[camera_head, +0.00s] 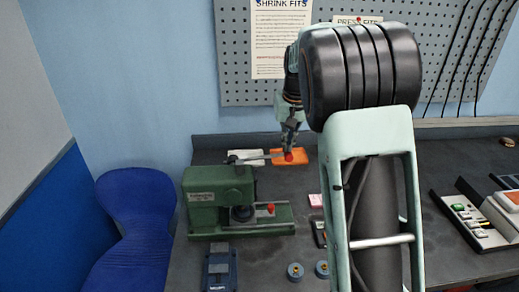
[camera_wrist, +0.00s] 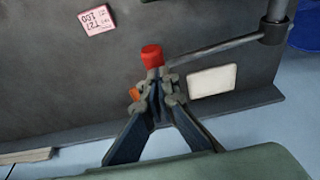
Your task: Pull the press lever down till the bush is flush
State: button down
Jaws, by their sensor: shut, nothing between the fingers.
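The green press (camera_head: 215,195) stands at the left of the bench. Its grey lever (camera_head: 250,158) sticks out to the right from the top of the press, close to level, and ends in a red knob (camera_head: 289,157). My gripper (camera_head: 290,146) is at the knob end. In the wrist view the red knob (camera_wrist: 151,55) shows just past the closed fingertips (camera_wrist: 154,80), and the lever (camera_wrist: 215,49) runs off to the right. I cannot tell whether they touch. A dark round part (camera_head: 242,213) sits under the press head; I cannot make out the bush.
An orange pad (camera_head: 291,157) lies behind the knob. A control box (camera_head: 472,220) is at the right. My arm hides the bench's middle. A blue chair (camera_head: 135,225) stands left.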

aim_at(288, 153)
jog(key=shift+p, duration=0.3)
jog(key=shift+f+g+p, duration=0.7)
jog(key=shift+f+p, duration=0.65)
jog(key=shift+p, duration=0.1)
jog(key=shift+f, duration=0.2)
jog(key=shift+s+f+p, duration=0.1)
jog(key=shift+f+p, duration=0.05)
jog(key=shift+p, duration=0.2)
jog(key=shift+a+f+g+p, duration=0.15)
jog(key=shift+f+g+p, duration=0.65)
jog(key=shift+f+p, duration=0.65)
jog(key=shift+f, duration=0.2)
jog(key=shift+a+f+b, duration=0.25)
jog(key=shift+f+b, duration=0.2)
jog(key=shift+f, duration=0.2)
jog(key=shift+a+f+b, duration=0.2)
jog(key=shift+f+b, duration=0.2)
jog(key=shift+f, duration=0.35)
